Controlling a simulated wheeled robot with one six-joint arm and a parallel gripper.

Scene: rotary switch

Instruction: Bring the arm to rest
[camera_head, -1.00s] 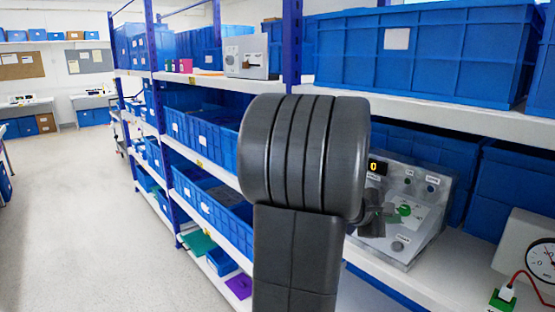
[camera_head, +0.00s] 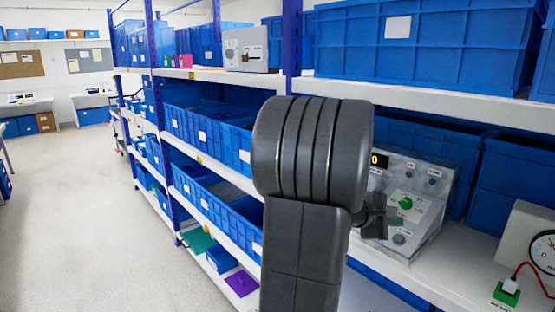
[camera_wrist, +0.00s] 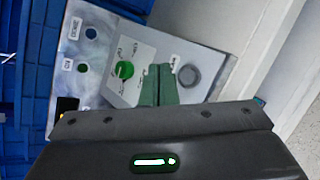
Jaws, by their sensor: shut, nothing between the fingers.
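My arm stands in the middle of the head view, and my gripper (camera_head: 375,216) shows partly behind its thick dark grey joint. In the wrist view my gripper (camera_wrist: 158,86) is shut, its two fingers together with nothing between them. Past the fingers is a grey control box (camera_head: 428,192) with a green rotary knob (camera_head: 405,203), a yellow display and a round grey button (camera_head: 399,239). In the wrist view the green knob (camera_wrist: 124,70) is left of the fingertips and the grey button (camera_wrist: 188,75) is right of them. I cannot tell whether the fingers touch the panel.
A large blue crate (camera_head: 430,55) sits on the shelf above. A white gauge box (camera_head: 530,235) with a red cable is at the right. The floor (camera_head: 80,200) at the left is clear.

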